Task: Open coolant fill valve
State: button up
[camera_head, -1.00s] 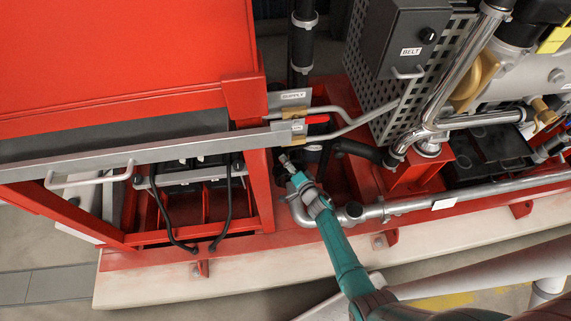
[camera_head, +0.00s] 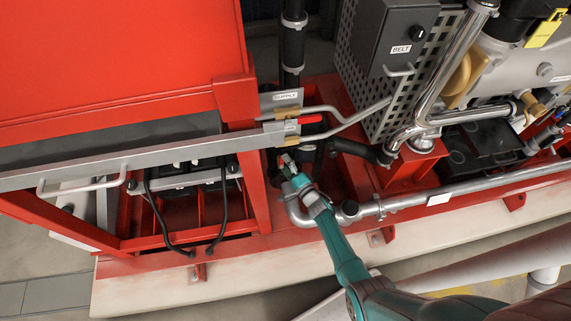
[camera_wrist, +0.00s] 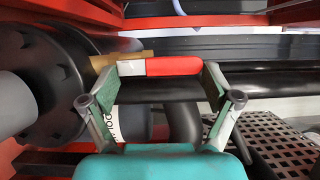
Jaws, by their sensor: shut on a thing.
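In the wrist view, the coolant fill valve's handle (camera_wrist: 172,67) is a short flat lever, red with a pale end at left. A brass piece (camera_wrist: 118,58) shows behind its left end. My gripper (camera_wrist: 162,70) is shut on the handle, with one fingertip at each end of it. A white label (camera_wrist: 118,125) with partly hidden lettering that looks like "COOL" shows behind the left finger. In the head view, my gripper (camera_head: 287,160) reaches low among the pipes, right of the red frame post. The handle is too small to make out there.
A separate red valve handle (camera_head: 310,119) sits above, by the SUPPLY label (camera_head: 286,97). A silver pipe (camera_head: 400,203) runs close by my gripper at right. A black hose (camera_head: 355,149) and perforated guard (camera_head: 362,105) stand up and right. A black flanged pipe (camera_wrist: 60,85) is close at left.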

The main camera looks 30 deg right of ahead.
jog(key=o, duration=1.4)
jog(key=s, duration=0.8)
jog(key=s+d, duration=0.1)
jog(key=s, duration=0.3)
